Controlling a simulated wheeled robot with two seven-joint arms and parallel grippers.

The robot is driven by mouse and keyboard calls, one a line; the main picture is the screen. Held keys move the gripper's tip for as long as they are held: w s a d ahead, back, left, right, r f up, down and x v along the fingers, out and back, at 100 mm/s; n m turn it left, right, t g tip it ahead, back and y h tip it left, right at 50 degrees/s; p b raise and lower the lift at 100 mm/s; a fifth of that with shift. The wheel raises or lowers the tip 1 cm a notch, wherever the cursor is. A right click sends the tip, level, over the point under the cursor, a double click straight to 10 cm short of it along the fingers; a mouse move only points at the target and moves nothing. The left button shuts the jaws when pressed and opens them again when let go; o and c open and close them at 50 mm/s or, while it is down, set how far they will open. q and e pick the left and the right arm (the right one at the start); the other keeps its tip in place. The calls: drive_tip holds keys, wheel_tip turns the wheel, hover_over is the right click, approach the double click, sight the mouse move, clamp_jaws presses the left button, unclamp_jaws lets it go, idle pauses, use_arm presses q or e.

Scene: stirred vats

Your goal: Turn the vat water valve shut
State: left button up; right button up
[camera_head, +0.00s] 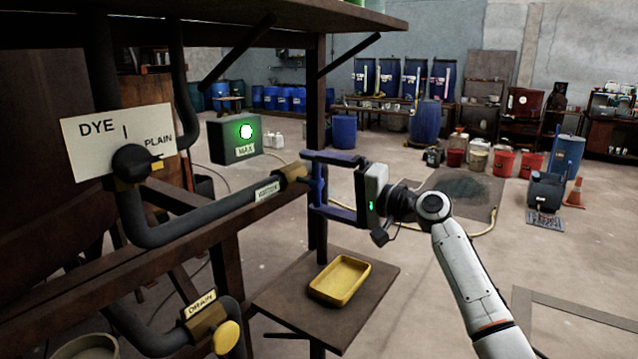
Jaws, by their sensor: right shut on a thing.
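The water valve's blue handle (318,189) stands upright at the right end of a grey pipe (215,222), past a brass fitting (292,174). A small white label (267,190) hangs on the pipe there; its word is too small to read surely. My right gripper (313,183) comes in from the right and is shut on the blue handle, one finger near its top and one near its bottom. The fingers partly hide the handle. My left gripper is not in view.
A DYE/PLAIN plate (88,139) with a black knob (131,163) is at left. A box (235,139) marked MAX has a lit green lamp. A DRAIN valve with a yellow knob (226,337) is below. A yellow tray (340,279) lies on a wooden shelf (375,308). Open floor lies right.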

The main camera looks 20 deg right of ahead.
drive_tip(key=shift+m, duration=0.3)
drive_tip(key=o, duration=0.7)
drive_tip(key=b+v, duration=0.2)
drive_tip(key=v, duration=0.8)
drive_tip(key=shift+s+d, duration=0.15)
drive_tip(key=shift+f, duration=0.1)
